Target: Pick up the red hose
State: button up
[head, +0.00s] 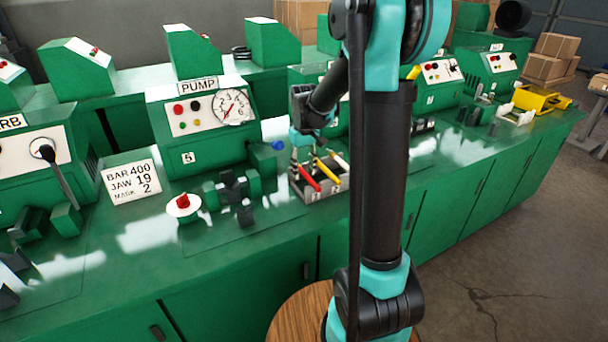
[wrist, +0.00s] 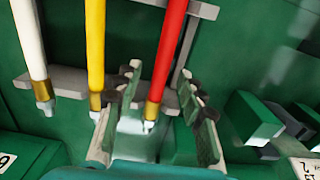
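The red hose (head: 309,177) lies tilted in a grey rack (head: 325,192) on the green bench in the head view. In the wrist view the red hose (wrist: 169,55) runs down from the top edge, with a brass and silver end fitting at its lower end. My gripper (wrist: 166,88) is open, with one finger on each side of the hose's lower part; I see gaps, though contact on the left side is hard to tell. In the head view my gripper (head: 304,156) is just above the rack, small and partly blurred into the background.
A yellow hose (wrist: 95,45) and a white hose (wrist: 30,45) lie left of the red one in the wrist view. Dark die blocks (head: 235,187) sit close by.

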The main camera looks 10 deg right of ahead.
grip_shut()
jog(key=shift+r, duration=0.1)
dwell(0.3)
